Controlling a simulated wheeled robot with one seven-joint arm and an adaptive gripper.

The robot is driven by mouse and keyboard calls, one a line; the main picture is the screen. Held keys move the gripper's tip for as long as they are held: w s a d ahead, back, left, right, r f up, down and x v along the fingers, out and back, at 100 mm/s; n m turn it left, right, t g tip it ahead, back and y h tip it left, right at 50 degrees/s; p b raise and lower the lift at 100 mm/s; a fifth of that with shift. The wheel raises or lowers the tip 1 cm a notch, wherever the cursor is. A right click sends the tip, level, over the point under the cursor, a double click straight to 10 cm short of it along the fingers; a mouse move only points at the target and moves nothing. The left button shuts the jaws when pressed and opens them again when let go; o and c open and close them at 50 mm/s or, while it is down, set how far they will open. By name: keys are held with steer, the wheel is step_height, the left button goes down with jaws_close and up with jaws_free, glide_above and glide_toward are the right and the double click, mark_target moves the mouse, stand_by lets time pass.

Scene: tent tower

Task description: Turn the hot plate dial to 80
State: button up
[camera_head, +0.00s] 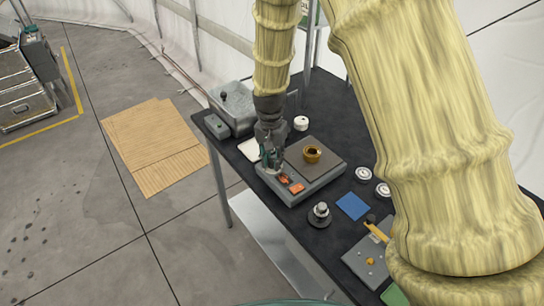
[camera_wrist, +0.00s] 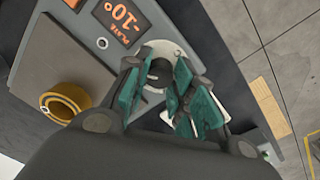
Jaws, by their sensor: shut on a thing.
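The hot plate (camera_head: 325,172) is a grey box on the dark table, with a flat dark heating top; it also shows in the wrist view (camera_wrist: 58,62). Its orange display (camera_wrist: 122,18) reads "PLATE -10°", tilted in the wrist view. The dial (camera_wrist: 158,72) is a dark round knob on a pale ring at the panel's end. My gripper (camera_wrist: 158,85) has its teal-padded fingers on either side of the dial, shut on it and partly hiding it. In the head view my gripper (camera_head: 270,166) points down at the hot plate's front left corner, where the dial is hidden.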

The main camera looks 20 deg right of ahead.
mark_target(271, 160)
steer(key=shift+w+r+m, duration=0.1)
steer(key=shift+m, duration=0.5)
steer(key=shift+d, duration=0.1)
steer(key=o, duration=1)
steer(key=shift+o, duration=0.2)
step_height(271, 160, up, 12)
steer(key=shift+w+a, duration=0.1)
steer(key=shift+a, duration=0.15)
